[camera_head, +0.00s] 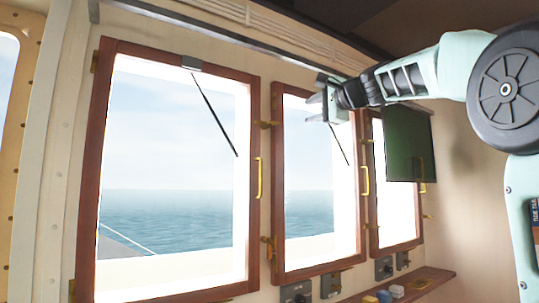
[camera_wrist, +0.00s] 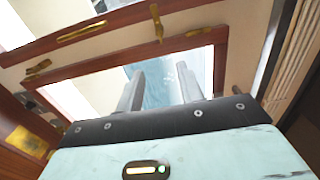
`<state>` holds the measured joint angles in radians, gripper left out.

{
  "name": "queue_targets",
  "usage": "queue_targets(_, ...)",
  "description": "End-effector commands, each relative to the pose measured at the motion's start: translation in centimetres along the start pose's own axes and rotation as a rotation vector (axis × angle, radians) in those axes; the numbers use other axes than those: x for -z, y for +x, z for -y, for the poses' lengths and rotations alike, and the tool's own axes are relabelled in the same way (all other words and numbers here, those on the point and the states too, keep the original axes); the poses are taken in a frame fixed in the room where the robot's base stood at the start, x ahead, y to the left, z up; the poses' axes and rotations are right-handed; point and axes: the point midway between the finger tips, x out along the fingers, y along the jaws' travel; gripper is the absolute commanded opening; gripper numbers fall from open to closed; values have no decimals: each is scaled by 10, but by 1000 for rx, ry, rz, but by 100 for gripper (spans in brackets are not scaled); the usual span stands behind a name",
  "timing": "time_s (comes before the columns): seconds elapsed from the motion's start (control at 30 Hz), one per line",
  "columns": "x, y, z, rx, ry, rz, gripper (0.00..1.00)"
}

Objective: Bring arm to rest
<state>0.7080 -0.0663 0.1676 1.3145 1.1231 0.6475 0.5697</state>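My arm reaches in from the right in the head view, raised and stretched to the left across the upper part of the windows. My gripper (camera_head: 318,104) is at its left end, in front of the top of the middle window (camera_head: 278,180). In the wrist view my gripper (camera_wrist: 158,85) shows two grey fingers standing well apart with nothing between them. Window glass and a wooden frame lie beyond the fingers. Whether the gripper touches the window cannot be told.
A left window (camera_head: 98,170) and a right window (camera_head: 374,190) have brown wooden frames with brass handles (camera_head: 259,178). A dark screen (camera_head: 409,145) hangs under my forearm. A wooden ledge (camera_head: 425,284) with small blue and white objects runs below. The wall (camera_head: 465,200) at right is bare.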

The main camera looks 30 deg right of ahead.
Motion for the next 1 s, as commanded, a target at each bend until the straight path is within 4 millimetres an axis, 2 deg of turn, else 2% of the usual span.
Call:
queue_targets(0.2,0,0,0,0,0,0,37)
queue_targets(0.27,-8,6,-10,-22,-9,16,37)
queue_targets(0.37,-33,20,-43,-93,-43,67,37)
queue_targets(0.47,-73,36,-93,-199,-110,151,37)
queue_targets(0.5,-92,40,-116,-245,-144,191,37)
queue_targets(0.67,-169,39,-206,-415,-301,365,37)
queue_targets(0.77,-216,26,-261,-509,-416,487,37)
queue_targets(0.87,-259,1,-315,-595,-543,619,37)
queue_targets(1.0,-311,-49,-388,-695,-744,823,37)
